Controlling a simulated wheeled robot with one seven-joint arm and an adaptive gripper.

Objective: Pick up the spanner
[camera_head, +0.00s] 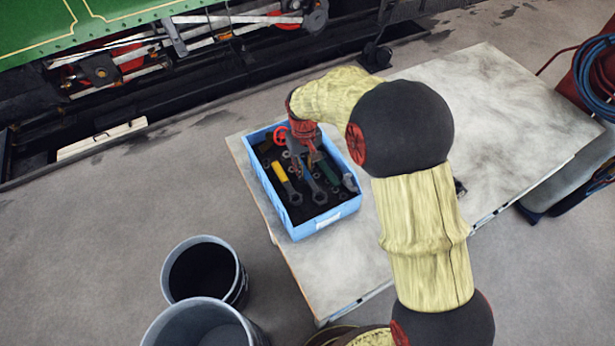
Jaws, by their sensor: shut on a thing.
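A blue crate (299,231) stands on the left end of the pale tabletop and holds several tools on a dark bed. My gripper (303,158) reaches down into the crate from above. It is shut on what looks like the grey spanner (318,193), whose ring end points toward the front of the crate. The jaws and my wrist hide the spanner's upper part. I cannot tell whether it is lifted off the bed. A yellow-handled tool (281,173) with a dark ring end lies just left of it.
A red round item (280,135) sits at the crate's back left, and a dark green tool (327,172) lies to the right. Two grey buckets (242,284) stand on the floor at front left. The tabletop (505,110) to the right is mostly clear. A green steam tram (60,28) stands behind.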

